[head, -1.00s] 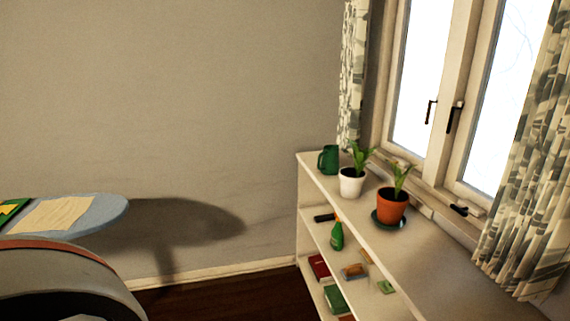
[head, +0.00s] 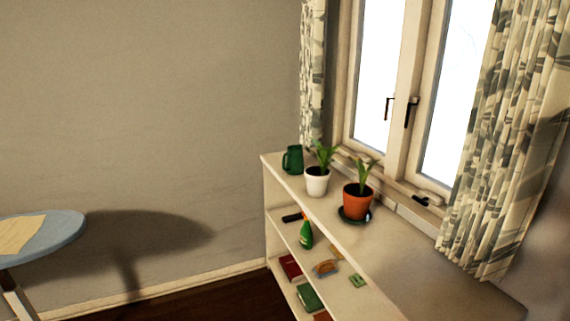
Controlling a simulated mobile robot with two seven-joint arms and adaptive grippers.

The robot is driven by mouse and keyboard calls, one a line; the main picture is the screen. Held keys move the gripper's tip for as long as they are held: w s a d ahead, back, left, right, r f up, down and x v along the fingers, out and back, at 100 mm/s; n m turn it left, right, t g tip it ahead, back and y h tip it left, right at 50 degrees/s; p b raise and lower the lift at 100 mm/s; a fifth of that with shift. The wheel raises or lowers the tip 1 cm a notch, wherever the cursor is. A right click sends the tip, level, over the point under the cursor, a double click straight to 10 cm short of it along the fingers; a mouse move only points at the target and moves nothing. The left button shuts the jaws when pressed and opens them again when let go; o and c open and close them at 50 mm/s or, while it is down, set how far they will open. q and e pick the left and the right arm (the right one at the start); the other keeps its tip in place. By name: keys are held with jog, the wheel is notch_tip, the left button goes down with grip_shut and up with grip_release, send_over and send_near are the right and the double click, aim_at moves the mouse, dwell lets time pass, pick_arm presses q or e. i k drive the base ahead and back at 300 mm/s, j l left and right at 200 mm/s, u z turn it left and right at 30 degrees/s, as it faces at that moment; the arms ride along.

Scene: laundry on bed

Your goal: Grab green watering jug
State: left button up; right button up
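The green watering jug (head: 293,160) stands upright on the top of the white shelf unit (head: 330,226), near its far left corner. Its handle side faces left. A plant in a white pot (head: 317,181) stands just to its right and nearer. Neither of my grippers is in the head view.
A terracotta pot with a plant (head: 357,202) stands on a green saucer. An ironing board (head: 48,234) stands at left. Curtains (head: 500,150) hang by the window. The front of the shelf top is bare.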

aim_at(294, 162)
jog(key=i+z, duration=0.1)
jog(key=z, duration=0.25)
jog(key=j+z, duration=0.15)
jog(key=z, duration=0.2)
jog(key=i+j+z, duration=0.15)
jog(key=z, duration=0.15)
jog(key=i+j+z, duration=0.15)
jog(key=j, duration=0.15)
jog(key=j+z, duration=0.15)
jog(key=j, duration=0.15)
jog(key=i+j+z, duration=0.1)
jog(key=j, duration=0.25)
jog(key=i, duration=0.05)
